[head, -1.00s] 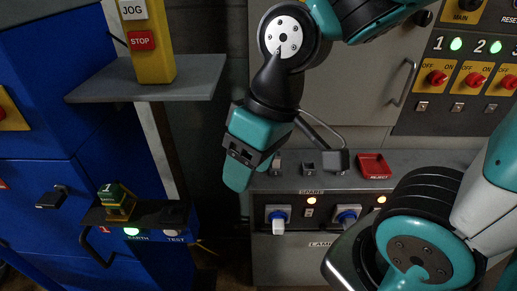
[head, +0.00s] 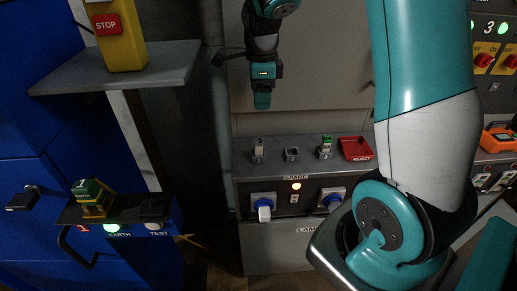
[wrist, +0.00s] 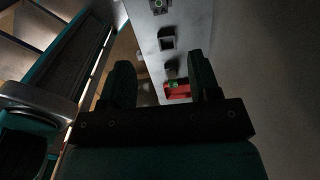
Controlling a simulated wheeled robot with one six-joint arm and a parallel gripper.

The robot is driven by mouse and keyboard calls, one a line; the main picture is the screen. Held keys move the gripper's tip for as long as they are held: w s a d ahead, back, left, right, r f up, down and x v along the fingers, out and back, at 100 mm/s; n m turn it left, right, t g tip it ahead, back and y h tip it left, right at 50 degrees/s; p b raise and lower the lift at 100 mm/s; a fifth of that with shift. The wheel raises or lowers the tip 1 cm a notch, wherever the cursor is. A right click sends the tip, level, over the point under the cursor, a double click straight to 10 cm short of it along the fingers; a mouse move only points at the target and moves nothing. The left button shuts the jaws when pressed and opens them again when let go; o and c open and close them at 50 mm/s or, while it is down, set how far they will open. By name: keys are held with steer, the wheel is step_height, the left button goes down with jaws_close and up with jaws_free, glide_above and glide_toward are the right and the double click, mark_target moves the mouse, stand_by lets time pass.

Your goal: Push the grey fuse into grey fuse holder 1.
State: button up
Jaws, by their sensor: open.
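A pale grey fuse (head: 258,144) stands upright in the leftmost small holder (head: 257,158) on the grey ledge; how deep it sits I cannot tell. I take this holder for grey fuse holder 1, but no number is readable. My gripper (head: 263,100) points down above this fuse in the picture, apart from it and empty. In the wrist view the two fingers (wrist: 160,82) are spread wide, with nothing between them. A holder (wrist: 160,6) shows at the top edge of the wrist view.
An empty square holder (head: 292,154), a holder with a green fuse (head: 326,142) and a red reject tray (head: 356,149) stand rightward along the ledge (head: 240,168). Plugs and a lit lamp are on the front below. A grey shelf (head: 120,80) juts out at left.

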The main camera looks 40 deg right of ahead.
mark_target(258, 141)
step_height(258, 141, down, 11)
steer(key=shift+a+f, duration=0.1)
steer(key=shift+w+a+f+p, duration=0.1)
steer(key=shift+f+p, duration=0.1)
steer(key=shift+f, duration=1.15)
steer(key=shift+w+a+f+p, duration=0.1)
steer(key=shift+f+p, duration=0.05)
steer(key=shift+f, duration=1.15)
jaws_close()
steer(key=shift+r, duration=0.15)
step_height(258, 141, up, 9)
steer(key=shift+r+b, duration=0.15)
steer(key=shift+b, duration=0.15)
steer(key=shift+f+b, duration=2.1)
steer(key=shift+f, duration=1.4)
